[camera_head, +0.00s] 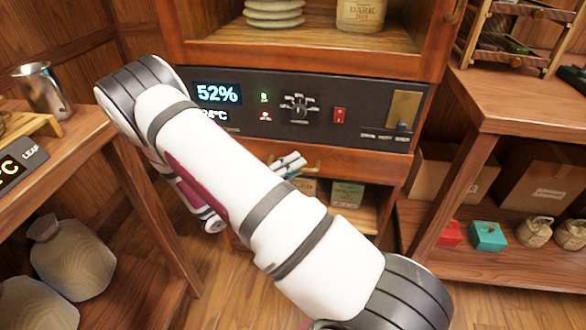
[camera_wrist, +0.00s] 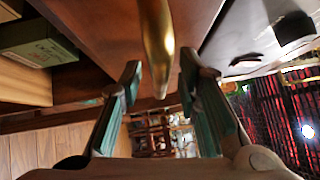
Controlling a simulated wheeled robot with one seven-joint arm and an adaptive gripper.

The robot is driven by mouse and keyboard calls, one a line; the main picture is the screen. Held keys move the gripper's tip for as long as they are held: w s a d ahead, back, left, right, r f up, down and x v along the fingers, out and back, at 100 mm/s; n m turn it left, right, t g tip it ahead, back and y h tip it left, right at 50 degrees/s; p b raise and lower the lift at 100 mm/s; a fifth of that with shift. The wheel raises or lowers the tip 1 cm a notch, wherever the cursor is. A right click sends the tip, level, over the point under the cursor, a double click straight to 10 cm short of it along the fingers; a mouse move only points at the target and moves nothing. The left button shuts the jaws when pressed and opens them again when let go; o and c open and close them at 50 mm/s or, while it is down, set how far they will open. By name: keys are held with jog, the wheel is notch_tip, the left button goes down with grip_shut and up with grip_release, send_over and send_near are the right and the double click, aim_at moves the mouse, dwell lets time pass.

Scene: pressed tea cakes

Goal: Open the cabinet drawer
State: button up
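The cabinet (camera_head: 420,140) has a wooden drawer (camera_head: 365,166) below its dark control panel. The drawer front looks flush with the cabinet. Its brass handle (camera_head: 310,167) is partly hidden behind my gripper (camera_head: 290,162) in the head view. In the wrist view, the curved brass handle (camera_wrist: 156,38) comes down from the top edge. Its lower end shows between the two green-padded fingers of my gripper (camera_wrist: 158,82). The fingers are open, with a visible gap on each side of the handle. I see no clear contact.
The control panel (camera_head: 370,92) has displays and buttons above the drawer. An open shelf below holds a green box (camera_head: 346,193). A wooden table (camera_head: 55,155) stands left and a shelf unit (camera_head: 500,105) stands right. My arm covers much of the middle.

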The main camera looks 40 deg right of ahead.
grip_shut()
jog(key=shift+a, duration=0.1)
jog(key=s+a+p, duration=0.5)
jog(key=s+a, duration=1)
jog(key=a, duration=0.4)
jog(key=shift+p, duration=0.4)
jog(key=shift+f, duration=0.1)
grip_release()
jog(key=w+a+f, duration=0.1)
jog(key=a, duration=1)
jog(key=shift+w+a+f, duration=0.25)
jog(key=shift+w+a, duration=0.1)
jog(key=shift+a, duration=0.05)
jog(key=shift+r, duration=0.1)
